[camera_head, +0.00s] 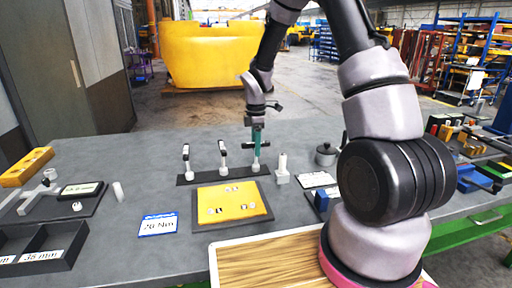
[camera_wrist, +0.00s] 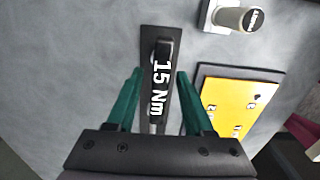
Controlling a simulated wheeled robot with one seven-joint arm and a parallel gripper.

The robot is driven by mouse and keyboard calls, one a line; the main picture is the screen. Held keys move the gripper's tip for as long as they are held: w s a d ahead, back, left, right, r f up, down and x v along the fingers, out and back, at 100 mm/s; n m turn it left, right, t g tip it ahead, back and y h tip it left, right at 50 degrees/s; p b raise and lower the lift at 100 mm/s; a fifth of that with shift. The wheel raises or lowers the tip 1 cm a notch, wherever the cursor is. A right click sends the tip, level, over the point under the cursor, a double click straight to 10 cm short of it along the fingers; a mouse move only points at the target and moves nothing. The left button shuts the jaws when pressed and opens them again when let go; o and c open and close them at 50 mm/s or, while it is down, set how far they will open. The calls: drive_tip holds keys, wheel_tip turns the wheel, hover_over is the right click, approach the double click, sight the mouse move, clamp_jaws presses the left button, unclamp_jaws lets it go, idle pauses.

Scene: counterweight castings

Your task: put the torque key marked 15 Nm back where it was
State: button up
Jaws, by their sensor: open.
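The torque key marked 15 Nm (camera_wrist: 161,84) has a black handle with white lettering. It stands at the end of a narrow dark rack (camera_wrist: 147,36), between my gripper's fingers. My gripper (camera_wrist: 158,74) is open, with a green finger on each side of the key and visible gaps. In the head view my gripper (camera_head: 257,138) points down over the right end of the rack (camera_head: 205,178). Two other upright keys, a left one (camera_head: 186,156) and a middle one (camera_head: 222,152), stand on the rack there. The foot of the 15 Nm key is partly hidden.
A yellow panel on a dark board (camera_head: 233,203) lies in front of the rack. A white post (camera_head: 282,168) stands close right of it, with a lidded pot (camera_head: 325,155) beyond. A blue-edged Nm card (camera_head: 158,225) lies front left. Grey table is free behind the rack.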

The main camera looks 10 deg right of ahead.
drive_tip(key=s+d+r+m+t, duration=0.1)
drive_tip(key=s+r+m, duration=0.1)
drive_tip(key=r, duration=0.8)
drive_tip(key=s+d+r+m, duration=0.1)
drive_tip(key=s+r+m, duration=0.1)
drive_tip(key=r, duration=0.7)
drive_tip(key=s+d+r+m+t+y, duration=0.1)
drive_tip(key=s+d+r+m+t, duration=0.1)
drive_tip(key=s+r+m, duration=0.4)
drive_tip(key=s+d+r+m+t+y, duration=0.1)
drive_tip(key=s+r+m+t, duration=0.3)
drive_tip(key=s+m, duration=0.8)
drive_tip(key=v, duration=0.4)
drive_tip(key=shift+s+f, duration=0.25)
drive_tip(key=shift+s, duration=0.15)
drive_tip(key=shift+d, duration=0.15)
